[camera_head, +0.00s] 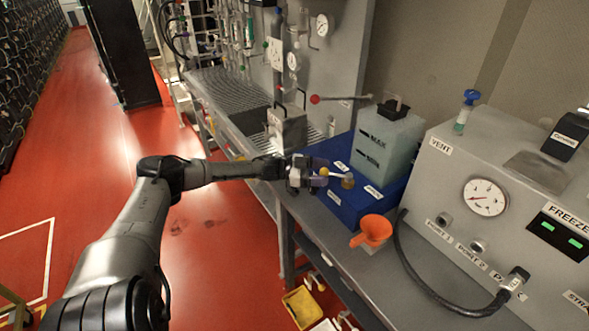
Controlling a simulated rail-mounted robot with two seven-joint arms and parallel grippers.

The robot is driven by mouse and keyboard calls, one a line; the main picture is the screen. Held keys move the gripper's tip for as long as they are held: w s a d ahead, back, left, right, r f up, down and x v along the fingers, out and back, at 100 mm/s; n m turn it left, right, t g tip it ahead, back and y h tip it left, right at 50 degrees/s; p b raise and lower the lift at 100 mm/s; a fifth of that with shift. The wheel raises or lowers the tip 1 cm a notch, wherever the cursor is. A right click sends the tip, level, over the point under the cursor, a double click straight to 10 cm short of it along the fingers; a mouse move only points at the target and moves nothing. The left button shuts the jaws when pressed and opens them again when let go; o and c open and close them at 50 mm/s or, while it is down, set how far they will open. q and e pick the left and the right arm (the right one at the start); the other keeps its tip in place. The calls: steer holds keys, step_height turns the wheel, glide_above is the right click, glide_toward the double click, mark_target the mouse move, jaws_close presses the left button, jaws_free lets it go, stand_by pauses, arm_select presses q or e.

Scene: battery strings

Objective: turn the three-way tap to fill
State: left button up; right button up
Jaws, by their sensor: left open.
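The three-way tap (347,181) is a small brass-coloured body on the blue base, with a yellow lever that points left and ends in a yellow ball. White labels sit around it on the blue base (352,206), too small to read. My left gripper (322,172) comes in from the left, its open fingers at the ball end of the lever. I cannot tell whether the fingers touch it. My right gripper is out of view.
A translucent tank (385,143) marked MAX and MIN stands behind the tap. An orange funnel (372,231) stands in front. A grey machine (495,205) with a gauge and black hose is at right. A red-knobbed lever (340,98) sticks out behind.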

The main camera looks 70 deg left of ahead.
arm_select(q)
steer(key=p+v, duration=0.5)
steer(key=v, duration=0.7)
steer(key=shift+s+a+p, duration=0.2)
steer(key=shift+s+p, duration=0.05)
steer(key=shift+p, duration=0.1)
steer(key=shift+r, duration=0.1)
